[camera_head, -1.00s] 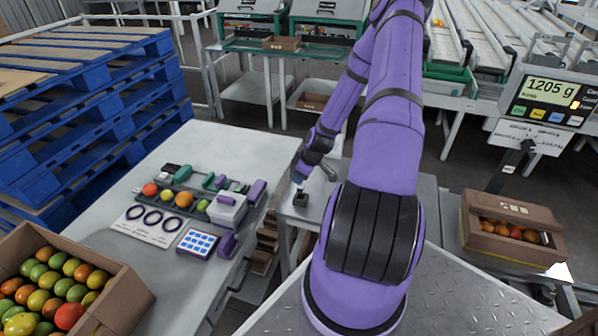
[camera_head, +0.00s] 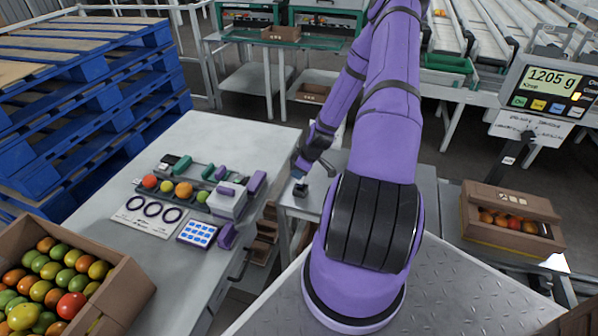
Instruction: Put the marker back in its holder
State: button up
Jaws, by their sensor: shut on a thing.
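My gripper (camera_head: 300,170) is at the far end of my purple arm, over the right end of the grey bench. It is small and dark in this view, and its fingers are hard to make out. It is shut on the marker, of which little can be told apart from the fingers. A small black block, which looks like the holder (camera_head: 301,190), stands on a grey metal surface just below my gripper. I cannot tell whether the marker touches it.
The white bench (camera_head: 150,255) at left bears a row of tomatoes, a card with rings (camera_head: 147,215), a blue-white grid (camera_head: 198,234) and purple blocks. A tomato carton (camera_head: 125,295) stands front left, another (camera_head: 510,205) at right. A scale display (camera_head: 550,90) reads 1205 g.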

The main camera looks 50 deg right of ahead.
jog(key=shift+f, duration=1.8)
dwell(0.6)
jog(key=o, duration=1)
jog(key=shift+c, duration=0.2)
jog(key=c, duration=0.3)
jog(key=shift+r, duration=3.55)
